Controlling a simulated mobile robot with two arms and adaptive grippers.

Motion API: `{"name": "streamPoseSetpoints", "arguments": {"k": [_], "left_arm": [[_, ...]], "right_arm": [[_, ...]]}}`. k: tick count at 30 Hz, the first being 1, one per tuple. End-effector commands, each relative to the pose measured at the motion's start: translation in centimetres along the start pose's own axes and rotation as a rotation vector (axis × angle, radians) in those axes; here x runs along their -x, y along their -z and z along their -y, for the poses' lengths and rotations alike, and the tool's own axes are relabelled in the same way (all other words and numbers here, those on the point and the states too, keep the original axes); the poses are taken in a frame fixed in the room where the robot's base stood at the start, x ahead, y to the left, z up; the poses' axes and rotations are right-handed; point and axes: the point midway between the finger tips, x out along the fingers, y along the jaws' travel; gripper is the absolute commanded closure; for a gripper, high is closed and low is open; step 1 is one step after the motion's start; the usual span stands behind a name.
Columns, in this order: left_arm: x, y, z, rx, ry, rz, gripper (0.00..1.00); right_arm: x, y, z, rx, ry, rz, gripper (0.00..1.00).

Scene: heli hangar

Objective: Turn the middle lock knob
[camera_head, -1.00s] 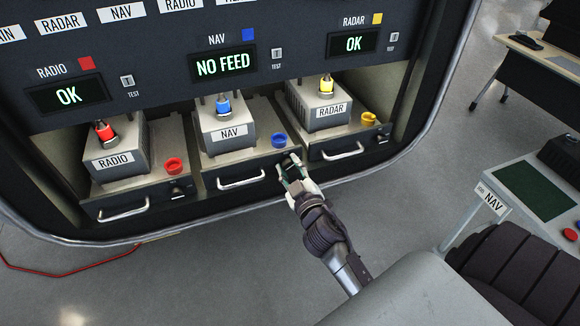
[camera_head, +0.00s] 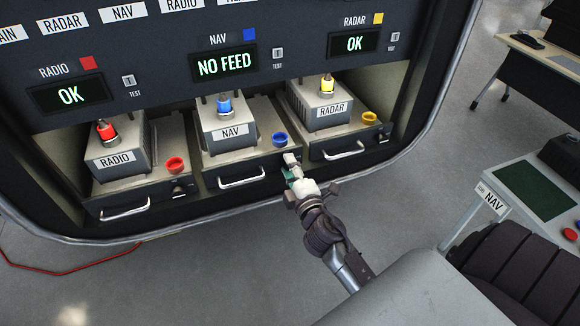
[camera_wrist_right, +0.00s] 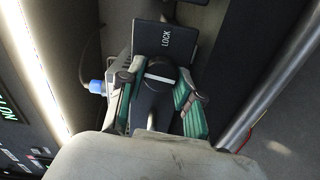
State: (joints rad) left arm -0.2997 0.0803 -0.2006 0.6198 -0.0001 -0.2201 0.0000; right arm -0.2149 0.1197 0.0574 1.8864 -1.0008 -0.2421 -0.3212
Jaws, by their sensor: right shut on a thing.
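The middle lock knob (camera_wrist_right: 158,74) is black with a white bar across it, below a dark plate marked LOCK (camera_wrist_right: 165,39) in the right wrist view. My right gripper (camera_wrist_right: 160,92) has its green-padded fingers on either side of the knob and is shut on it. In the head view my right gripper (camera_head: 291,172) is at the right front corner of the middle NAV drawer (camera_head: 260,162) and hides the knob. The NAV display (camera_head: 223,64) reads NO FEED. My left gripper is not in view.
The RADIO drawer (camera_head: 125,194) is at the left and the RADAR drawer (camera_head: 335,141) at the right, each with a bar handle. Both of their displays read OK. A cart with a NAV label (camera_head: 491,199) stands at the right.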

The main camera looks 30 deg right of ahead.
Motion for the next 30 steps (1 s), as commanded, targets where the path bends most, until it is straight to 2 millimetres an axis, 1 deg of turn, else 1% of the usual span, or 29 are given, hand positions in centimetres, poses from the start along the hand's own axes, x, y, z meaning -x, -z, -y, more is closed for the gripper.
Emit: {"name": "streamPoseSetpoints", "arguments": {"k": [3,10,26,27,29,30], "left_arm": [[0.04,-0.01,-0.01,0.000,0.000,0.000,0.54],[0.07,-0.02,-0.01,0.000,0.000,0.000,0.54],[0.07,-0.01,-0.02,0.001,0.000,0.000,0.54],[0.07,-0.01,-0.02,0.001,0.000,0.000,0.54],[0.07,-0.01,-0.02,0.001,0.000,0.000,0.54],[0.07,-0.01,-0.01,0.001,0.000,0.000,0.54]], "right_arm": [[0.02,0.02,0.06,0.061,0.001,-0.001,1.00],[0.02,0.03,0.11,0.128,0.001,0.000,1.00],[0.03,0.02,0.14,0.148,0.002,0.000,1.00],[0.03,0.02,0.14,0.148,0.002,0.000,0.59],[0.03,0.02,0.13,0.148,0.002,0.000,0.49],[0.03,0.02,0.13,0.147,0.001,0.000,0.42]]}}
